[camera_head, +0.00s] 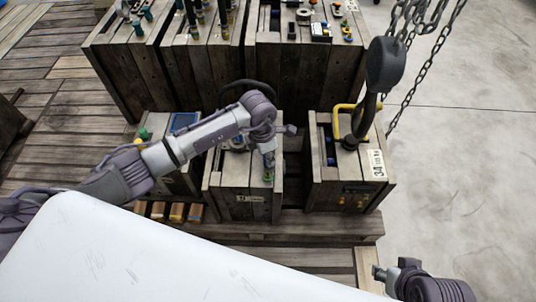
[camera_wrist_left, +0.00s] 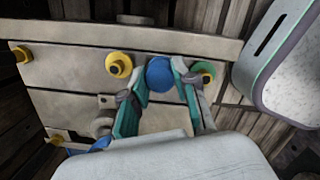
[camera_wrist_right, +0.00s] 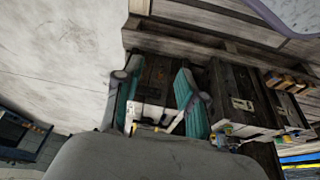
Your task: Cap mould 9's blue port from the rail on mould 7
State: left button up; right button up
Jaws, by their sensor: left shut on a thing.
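My left gripper (camera_head: 268,172) is over the front top edge of the middle wooden mould (camera_head: 243,205), whose label is too small to read. In the left wrist view my left gripper (camera_wrist_left: 160,84) is shut on a round blue cap (camera_wrist_left: 159,73). The cap is against the mould's pale face, between a yellow-ringed port (camera_wrist_left: 118,65) and a green fitting (camera_wrist_left: 204,70). I cannot tell whether it is seated on a port, and the port behind it is hidden. My right gripper (camera_wrist_right: 156,98) is open and empty; it also shows at the lower right (camera_head: 381,273) in the head view.
A mould with a yellow handle (camera_head: 341,122) stands right of the middle one, a black crane hook (camera_head: 385,68) hanging over it. Another mould (camera_head: 180,182) with green and yellow fittings stands left. Larger moulds (camera_head: 130,75) stand behind. Concrete floor (camera_head: 470,160) at right is clear.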

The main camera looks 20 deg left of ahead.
pick_arm(q)
jog(key=shift+f, duration=0.15)
pick_arm(e)
jog(key=shift+w+a+t, duration=0.15)
jog(key=shift+w+t, duration=0.15)
jog(key=shift+w, duration=0.2)
pick_arm(q)
jog(key=o, duration=0.8)
jog(key=shift+o, duration=0.2)
notch_tip(320, 180, up, 12)
jog(key=a, duration=0.1)
jog(key=shift+s, duration=0.45)
